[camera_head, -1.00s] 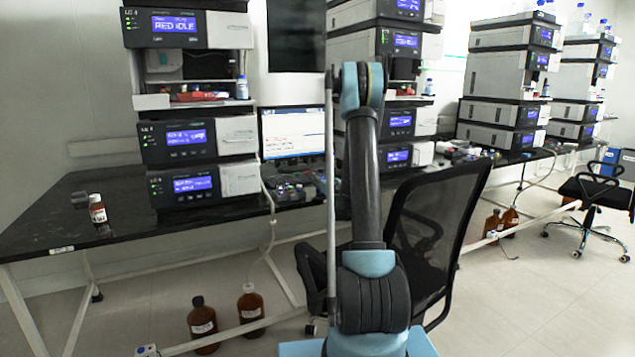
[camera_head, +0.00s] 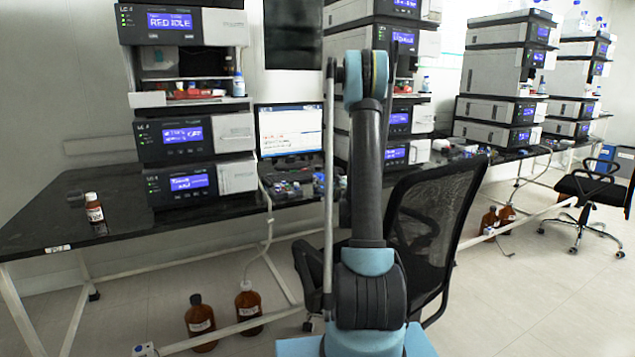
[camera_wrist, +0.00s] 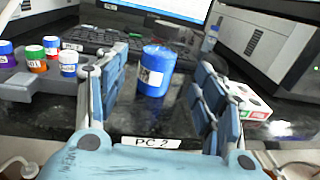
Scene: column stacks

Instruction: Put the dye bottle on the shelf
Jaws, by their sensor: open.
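A blue bottle (camera_wrist: 154,72) with a small white label stands upright on the black bench; I take it for the dye bottle, though the label is too small to read. My gripper (camera_wrist: 163,68) is open, with the bottle in the gap between its fingers in the wrist view. Gaps show on both sides of it, and I cannot tell how far it reaches in. In the head view my arm hides the gripper and the blue bottle. An open shelf bay (camera_head: 160,101) in the left instrument stack holds a small white bottle and red items.
In the wrist view, a grey holder (camera_wrist: 50,85) with several small capped bottles stands left, a keyboard (camera_wrist: 95,40) behind, and a white-and-red box (camera_wrist: 250,102) right. A brown bottle (camera_head: 95,213) stands on the left bench. An office chair (camera_head: 430,225) stands right of my arm.

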